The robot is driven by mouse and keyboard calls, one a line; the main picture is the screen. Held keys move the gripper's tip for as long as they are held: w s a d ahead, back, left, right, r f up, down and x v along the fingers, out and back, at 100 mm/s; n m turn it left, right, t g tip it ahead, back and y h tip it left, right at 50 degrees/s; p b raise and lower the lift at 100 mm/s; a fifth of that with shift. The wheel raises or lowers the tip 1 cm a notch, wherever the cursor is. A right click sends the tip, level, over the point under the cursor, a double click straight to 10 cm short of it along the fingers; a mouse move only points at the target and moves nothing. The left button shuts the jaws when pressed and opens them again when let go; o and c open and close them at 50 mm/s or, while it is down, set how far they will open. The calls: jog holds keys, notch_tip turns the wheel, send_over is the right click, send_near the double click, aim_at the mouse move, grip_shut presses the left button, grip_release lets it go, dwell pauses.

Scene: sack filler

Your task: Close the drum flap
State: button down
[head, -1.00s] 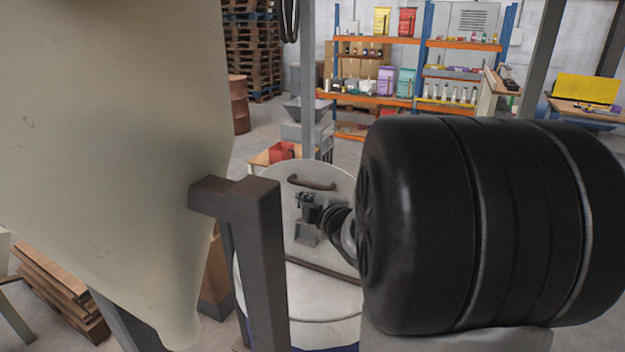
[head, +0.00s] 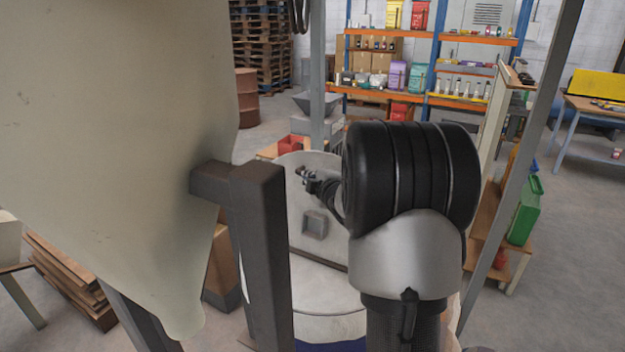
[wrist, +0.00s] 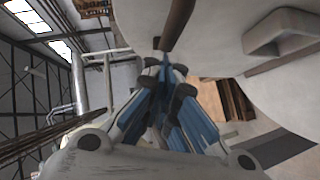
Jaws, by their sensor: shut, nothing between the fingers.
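The drum (head: 325,326) is pale with a blue lower part. Its flap (head: 300,232) stands raised behind a dark hinge line, a pale rounded plate with a small grey box-shaped bracket (head: 315,224) on its face. My gripper (head: 306,178) is at the upper part of the flap.
A large pale hopper (head: 100,130) and a dark upright post (head: 262,260) stand close on the left. A grey post (head: 520,170) rises on the right, before shelves with a green can (head: 526,212). Wooden boards (head: 68,280) lie at lower left.

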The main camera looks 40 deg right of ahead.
jog(key=shift+w+d+f, duration=0.1)
jog(key=shift+w+d, duration=0.05)
jog(key=shift+d, duration=0.1)
dwell(0.3)
